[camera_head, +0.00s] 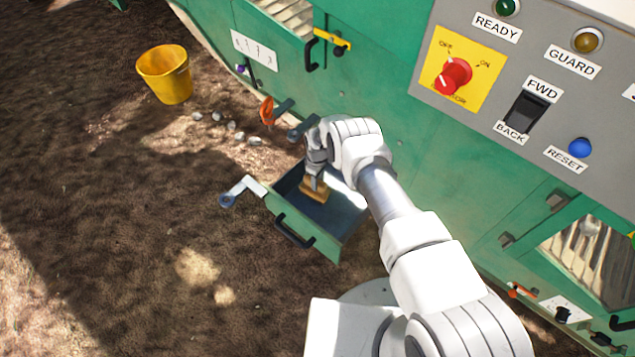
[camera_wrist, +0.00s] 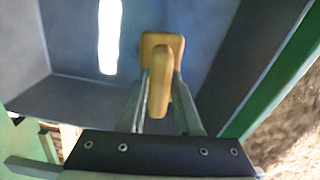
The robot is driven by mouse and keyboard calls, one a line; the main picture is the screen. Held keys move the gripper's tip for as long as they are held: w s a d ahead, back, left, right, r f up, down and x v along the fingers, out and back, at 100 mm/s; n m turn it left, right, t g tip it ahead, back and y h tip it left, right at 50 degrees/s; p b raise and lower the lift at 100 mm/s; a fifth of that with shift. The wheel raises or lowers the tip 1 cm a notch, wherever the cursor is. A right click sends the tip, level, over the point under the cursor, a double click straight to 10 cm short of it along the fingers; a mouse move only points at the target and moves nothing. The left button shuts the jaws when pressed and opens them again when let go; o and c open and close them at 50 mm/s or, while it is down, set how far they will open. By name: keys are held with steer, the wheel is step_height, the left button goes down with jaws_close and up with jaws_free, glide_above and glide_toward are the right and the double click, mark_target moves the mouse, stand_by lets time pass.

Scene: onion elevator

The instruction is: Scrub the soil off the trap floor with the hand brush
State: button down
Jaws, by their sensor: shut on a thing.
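The trap is a pulled-out drawer with a green front (camera_head: 318,240) and a dark grey-blue floor (camera_head: 338,212), low on the machine. My gripper (camera_head: 317,178) reaches down into it and is shut on the hand brush (camera_head: 314,190). In the wrist view the yellow-brown brush (camera_wrist: 163,42) is upright, its raised handle between my two fingers (camera_wrist: 160,100). Its bristles are hidden beneath the block, so I cannot tell whether they touch the floor. The trap floor (camera_wrist: 205,55) looks mostly bare, with one bright strip of light; I cannot make out soil on it.
A yellow bucket (camera_head: 165,75) and several pale stones (camera_head: 230,125) lie on the soil ground. The green machine with its control panel (camera_head: 530,85) rises at right.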

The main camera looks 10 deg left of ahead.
steer(key=shift+r+p, duration=0.35)
steer(key=shift+r, duration=0.6)
steer(key=shift+r+p, duration=0.6)
steer(key=shift+r, duration=0.9)
